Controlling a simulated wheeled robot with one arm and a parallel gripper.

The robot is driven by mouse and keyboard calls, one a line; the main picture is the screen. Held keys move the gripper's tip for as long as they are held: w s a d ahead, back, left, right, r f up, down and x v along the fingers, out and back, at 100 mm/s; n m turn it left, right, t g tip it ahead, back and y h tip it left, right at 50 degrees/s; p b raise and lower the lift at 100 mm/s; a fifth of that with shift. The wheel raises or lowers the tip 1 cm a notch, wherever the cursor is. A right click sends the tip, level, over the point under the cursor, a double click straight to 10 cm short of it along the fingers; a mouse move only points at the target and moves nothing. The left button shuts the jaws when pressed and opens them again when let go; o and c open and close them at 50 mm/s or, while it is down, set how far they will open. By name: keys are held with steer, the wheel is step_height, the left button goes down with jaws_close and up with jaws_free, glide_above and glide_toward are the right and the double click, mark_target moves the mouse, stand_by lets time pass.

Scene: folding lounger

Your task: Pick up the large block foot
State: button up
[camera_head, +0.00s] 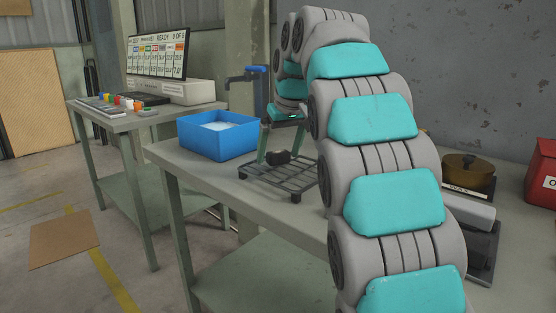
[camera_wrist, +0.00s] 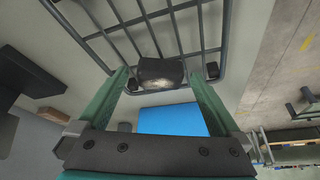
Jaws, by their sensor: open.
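The large block foot (camera_head: 278,157) is a dark, chunky block on top of a grey slatted rack (camera_head: 264,178) on the workbench. In the wrist view the block foot (camera_wrist: 160,72) shows between the two green fingers. My gripper (camera_head: 280,154) points down over the rack, with one finger on each side of the block. In the wrist view my gripper (camera_wrist: 160,76) is open, with gaps between the block and both fingers. Whether the fingertips reach down to the block's height is hard to tell.
A blue bin (camera_head: 205,148) stands left of the rack on the bench. A blue-topped post (camera_head: 256,88) rises behind it. Smaller dark feet (camera_head: 242,174) show at the rack's corners. A brown pot (camera_head: 468,175) and a red box (camera_head: 542,175) are at the right.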

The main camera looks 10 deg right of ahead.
steer(key=c, duration=1.5)
steer(key=shift+r, duration=0.1)
